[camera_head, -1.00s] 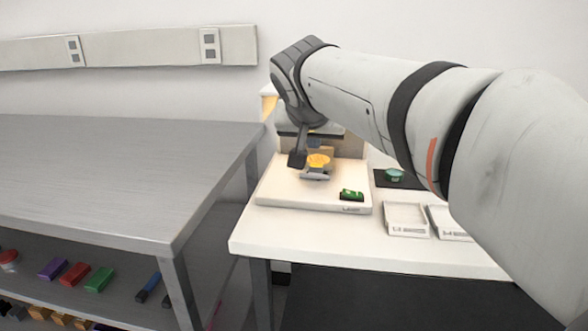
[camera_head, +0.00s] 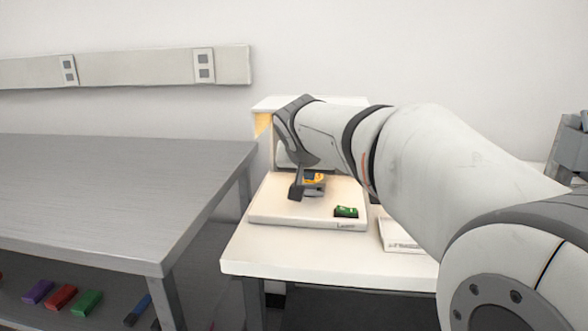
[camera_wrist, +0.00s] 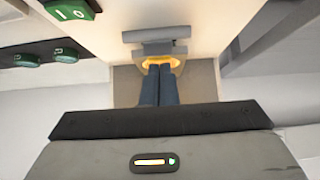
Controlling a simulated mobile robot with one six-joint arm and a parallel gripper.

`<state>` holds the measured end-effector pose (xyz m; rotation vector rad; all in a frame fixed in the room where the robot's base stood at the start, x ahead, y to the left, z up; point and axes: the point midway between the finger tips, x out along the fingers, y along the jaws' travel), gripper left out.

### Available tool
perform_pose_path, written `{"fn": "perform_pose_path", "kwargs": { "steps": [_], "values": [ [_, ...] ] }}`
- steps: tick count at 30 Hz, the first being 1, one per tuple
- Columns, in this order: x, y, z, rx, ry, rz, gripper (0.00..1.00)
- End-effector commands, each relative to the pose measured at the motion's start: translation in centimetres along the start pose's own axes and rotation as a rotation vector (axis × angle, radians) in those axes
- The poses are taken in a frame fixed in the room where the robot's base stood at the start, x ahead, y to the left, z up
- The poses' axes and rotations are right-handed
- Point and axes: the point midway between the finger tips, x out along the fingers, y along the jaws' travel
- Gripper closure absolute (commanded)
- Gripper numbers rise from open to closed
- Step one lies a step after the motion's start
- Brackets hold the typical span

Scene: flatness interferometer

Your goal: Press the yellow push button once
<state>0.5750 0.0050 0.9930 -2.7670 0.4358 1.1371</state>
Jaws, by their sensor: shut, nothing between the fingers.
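A yellow-orange round piece (camera_head: 313,178) sits on a grey block on the pale instrument base (camera_head: 275,215). It is the only small yellow thing near my gripper; I cannot tell for sure that it is the push button. In the wrist view it shows as a glowing yellow rim (camera_wrist: 177,62), partly hidden behind my fingers. My gripper (camera_wrist: 160,68) is shut and empty, its two bluish fingers together with their tips over the yellow piece. I cannot tell whether they touch it. In the head view my gripper (camera_head: 312,173) is partly hidden by my wrist.
A green switch (camera_head: 346,211) marked I and O is on the base's front right. The instrument's white housing (camera_head: 285,102) stands behind. A white tray (camera_head: 400,238) lies to the right. A grey workbench (camera_head: 110,190) stands at left. Green round pieces (camera_wrist: 62,55) lie on a dark mat.

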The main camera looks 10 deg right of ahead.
Motion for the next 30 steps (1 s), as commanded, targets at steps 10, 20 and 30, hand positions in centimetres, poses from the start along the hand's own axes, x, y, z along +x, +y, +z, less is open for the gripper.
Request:
{"fn": "perform_pose_path", "kwargs": {
  "steps": [10,20,30],
  "values": [
    [0.8,0.1,0.0,0.001,0.000,0.001,1.00],
    [1.9,0.1,1.1,0.001,0.000,0.001,1.00],
    [2.5,0.1,1.8,0.000,-0.015,0.006,1.00]
  ]
}}
